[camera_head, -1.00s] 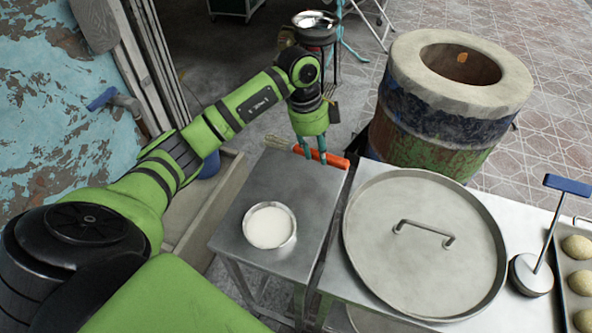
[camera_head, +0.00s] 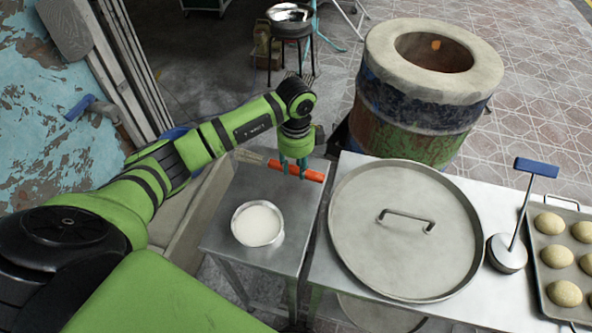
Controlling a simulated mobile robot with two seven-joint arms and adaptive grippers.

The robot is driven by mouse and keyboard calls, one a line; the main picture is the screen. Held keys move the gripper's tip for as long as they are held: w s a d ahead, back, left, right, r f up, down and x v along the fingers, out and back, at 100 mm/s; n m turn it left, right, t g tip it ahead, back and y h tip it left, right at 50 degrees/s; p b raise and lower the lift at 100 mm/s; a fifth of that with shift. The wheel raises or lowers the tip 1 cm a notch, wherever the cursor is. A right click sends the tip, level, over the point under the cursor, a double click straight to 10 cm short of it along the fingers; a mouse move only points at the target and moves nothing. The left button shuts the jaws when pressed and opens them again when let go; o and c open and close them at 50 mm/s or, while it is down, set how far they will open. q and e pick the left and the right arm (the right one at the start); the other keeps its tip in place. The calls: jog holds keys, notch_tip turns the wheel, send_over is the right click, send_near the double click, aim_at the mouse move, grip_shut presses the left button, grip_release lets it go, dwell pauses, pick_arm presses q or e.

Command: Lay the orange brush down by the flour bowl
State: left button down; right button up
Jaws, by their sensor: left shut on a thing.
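The orange brush (camera_head: 312,175) lies across the far part of the small metal table, its pale bristles pointing left and its orange handle right. My left gripper (camera_head: 293,172) points down over it, its teal fingers shut on the handle. I cannot tell whether the brush touches the tabletop. The flour bowl (camera_head: 257,224), a round metal bowl of white flour, stands on the same table, nearer to me and left of the brush. My right gripper is not in view.
A large round metal lid (camera_head: 405,255) with a handle covers much of the right table. A blue-handled press (camera_head: 508,250) and a tray of dough balls (camera_head: 540,268) stand right of it. The barrel oven (camera_head: 425,100) is behind. Bare tabletop (camera_head: 265,185) lies between bowl and brush.

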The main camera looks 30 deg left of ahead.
aim_at(296, 171)
pick_arm(q)
notch_tip(296, 171, down, 4)
jog(key=shift+f+p, duration=0.1)
jog(key=shift+p, duration=0.45)
jog(key=c, duration=0.9)
grip_release()
jog(key=shift+d, duration=0.1)
jog(key=shift+o, duration=0.2)
notch_tip(296, 171, up, 11)
jog(key=b, duration=0.2)
jog(key=shift+b, duration=0.4)
jog(key=shift+r, duration=0.55)
